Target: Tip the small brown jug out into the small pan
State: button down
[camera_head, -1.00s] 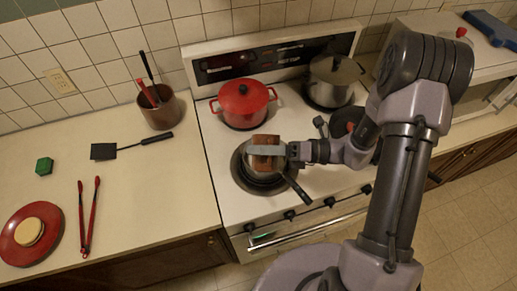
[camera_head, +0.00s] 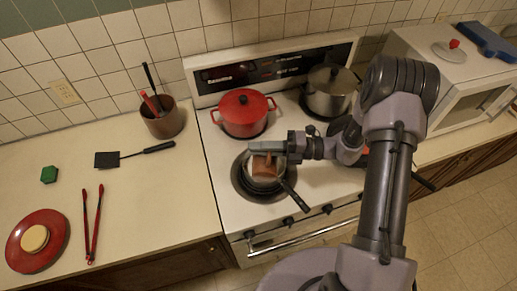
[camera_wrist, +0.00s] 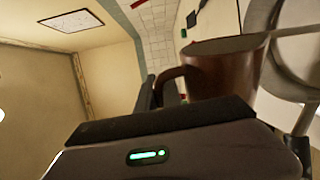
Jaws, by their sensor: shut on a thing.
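The small brown jug (camera_head: 266,168) is in the air over the small pan (camera_head: 292,195), tilted. The pan sits on the front left burner, its dark handle pointing to the lower right. My gripper (camera_head: 272,148) is shut on the jug, above the pan's far side. In the wrist view the jug (camera_wrist: 222,72) is large, with its handle at the fingers (camera_wrist: 168,88). The jug and arm hide part of the pan. I cannot tell what is inside the jug or whether anything is coming out.
A red pot (camera_head: 243,115) stands on the back left burner and a steel pot (camera_head: 330,92) on the back right. A brown utensil crock (camera_head: 162,120), black spatula (camera_head: 108,159), red tongs (camera_head: 94,225), green block (camera_head: 49,174) and red plate (camera_head: 58,240) occupy the left counter.

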aim_at(259, 170)
jog(key=shift+s+f+b, duration=0.1)
jog(key=shift+f+b, duration=0.1)
jog(key=shift+b, duration=0.9)
jog(key=shift+s+r, duration=0.1)
jog(key=shift+r, duration=0.15)
jog(key=shift+s+r+n, duration=0.15)
jog(key=shift+s+n, duration=0.25)
jog(key=shift+n, duration=0.3)
jog(key=s+n+b, duration=0.3)
jog(key=n+b, duration=0.1)
jog(key=shift+s+a, duration=0.1)
jog(key=shift+s, duration=0.1)
notch_tip(259, 170, down, 6)
jog(key=s+n+b, duration=0.1)
jog(key=n+b, duration=1.1)
jog(key=b, duration=0.2)
jog(key=shift+s, duration=0.15)
